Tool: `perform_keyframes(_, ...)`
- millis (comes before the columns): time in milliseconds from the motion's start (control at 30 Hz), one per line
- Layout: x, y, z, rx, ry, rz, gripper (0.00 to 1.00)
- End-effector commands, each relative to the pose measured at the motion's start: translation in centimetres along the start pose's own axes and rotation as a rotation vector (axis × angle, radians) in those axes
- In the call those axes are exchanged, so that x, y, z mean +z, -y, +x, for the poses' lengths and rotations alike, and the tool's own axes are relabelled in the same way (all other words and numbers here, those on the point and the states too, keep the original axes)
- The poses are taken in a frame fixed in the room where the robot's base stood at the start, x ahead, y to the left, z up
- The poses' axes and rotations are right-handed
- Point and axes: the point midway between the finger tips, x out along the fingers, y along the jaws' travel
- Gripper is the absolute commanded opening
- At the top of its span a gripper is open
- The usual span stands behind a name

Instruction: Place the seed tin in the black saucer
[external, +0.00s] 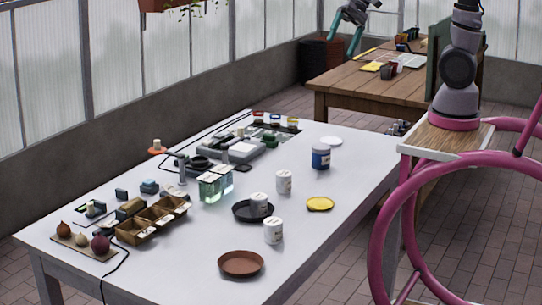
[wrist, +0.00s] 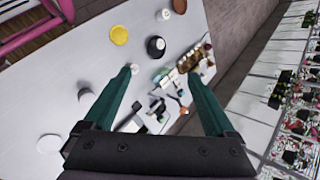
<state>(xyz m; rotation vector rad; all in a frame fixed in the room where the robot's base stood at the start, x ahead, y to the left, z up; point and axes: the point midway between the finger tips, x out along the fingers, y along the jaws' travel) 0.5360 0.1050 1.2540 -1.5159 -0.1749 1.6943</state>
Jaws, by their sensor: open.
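The black saucer (external: 239,212) lies mid-table; a white tin (external: 259,202) stands in it. The saucer also shows in the wrist view (wrist: 150,50) with the tin's pale top inside. Two similar white tins stand on the table, one behind the saucer (external: 284,181) and one in front (external: 273,231). A blue-and-white tin (external: 320,158) stands farther back. I cannot tell from the labels which is the seed tin. My gripper (wrist: 162,73) is open and empty, its teal fingers wide apart. In the external view my gripper (external: 340,56) hangs high, apart from all tins.
A yellow saucer (external: 320,204), a terracotta saucer (external: 241,264) and a white saucer (external: 331,141) lie on the white table (external: 330,235). The front right is clear.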

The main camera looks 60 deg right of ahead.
Motion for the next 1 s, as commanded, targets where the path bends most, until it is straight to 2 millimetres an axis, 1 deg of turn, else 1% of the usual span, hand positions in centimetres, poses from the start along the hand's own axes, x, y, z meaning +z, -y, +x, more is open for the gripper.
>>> perform_keyframes(33,0.2,-0.9,-2.4,0.016,-0.079,-0.057,0.90)
perform_keyframes(200,0.5,-4.8,-9.0,0.109,-0.335,-0.217,0.90)
perform_keyframes(300,0.7,-6.7,-12.3,0.160,-0.473,-0.286,0.90)
perform_keyframes(400,0.9,-8.1,-14.6,0.201,-0.577,-0.332,0.90)
perform_keyframes(500,1.1,-9.0,-16.0,0.227,-0.640,-0.359,0.90)
perform_keyframes(600,1.1,-9.4,-16.6,0.239,-0.667,-0.369,0.90)
perform_keyframes(1000,1.1,-9.3,-16.6,0.241,-0.668,-0.370,0.90)
